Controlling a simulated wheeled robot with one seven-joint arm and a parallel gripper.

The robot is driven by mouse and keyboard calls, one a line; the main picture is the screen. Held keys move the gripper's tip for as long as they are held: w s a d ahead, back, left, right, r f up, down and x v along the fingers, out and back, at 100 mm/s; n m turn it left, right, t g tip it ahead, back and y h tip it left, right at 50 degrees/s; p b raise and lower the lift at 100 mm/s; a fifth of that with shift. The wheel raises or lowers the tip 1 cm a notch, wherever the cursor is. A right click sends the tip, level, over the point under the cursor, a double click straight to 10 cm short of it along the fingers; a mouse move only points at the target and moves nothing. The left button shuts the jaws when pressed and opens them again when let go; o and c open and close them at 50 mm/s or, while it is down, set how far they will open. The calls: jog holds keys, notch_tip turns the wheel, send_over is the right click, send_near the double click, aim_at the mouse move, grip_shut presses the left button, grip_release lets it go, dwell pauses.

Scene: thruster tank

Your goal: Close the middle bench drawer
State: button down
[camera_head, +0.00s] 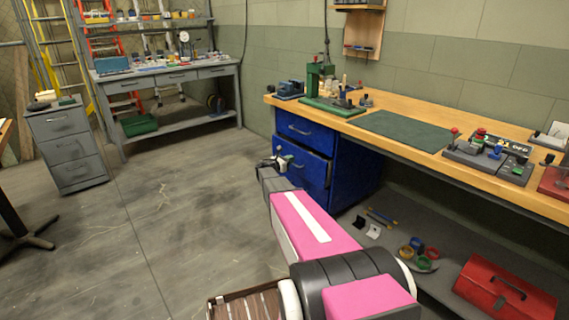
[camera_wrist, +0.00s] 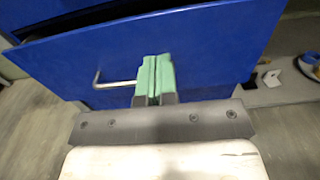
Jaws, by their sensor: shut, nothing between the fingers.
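The blue middle bench drawer (camera_head: 315,171) is in the cabinet under the wooden bench and stands partly open, with a dark gap above its front. In the wrist view its blue front (camera_wrist: 205,55) fills the upper part, with the dark opening along its top edge. A metal bar handle (camera_wrist: 112,82) shows on the front, left of the fingers. My gripper (camera_wrist: 154,68) has its green fingers shut together, empty, at the drawer front beside the handle. I cannot tell whether they touch. In the head view my gripper (camera_head: 279,163) is in front of the drawer and hides part of it.
The top blue drawer (camera_head: 306,130) appears shut. The wooden bench top (camera_head: 395,107) overhangs the cabinet. A lower shelf with tape rolls (camera_head: 417,246) and a red toolbox (camera_head: 505,290) lies to the right. The grey floor (camera_head: 165,215) left of my arm is clear.

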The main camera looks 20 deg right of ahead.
aim_at(304, 154)
jog(key=x, duration=0.7)
jog(key=shift+d, duration=0.2)
jog(key=shift+x, duration=2.3)
jog(key=shift+w, duration=0.1)
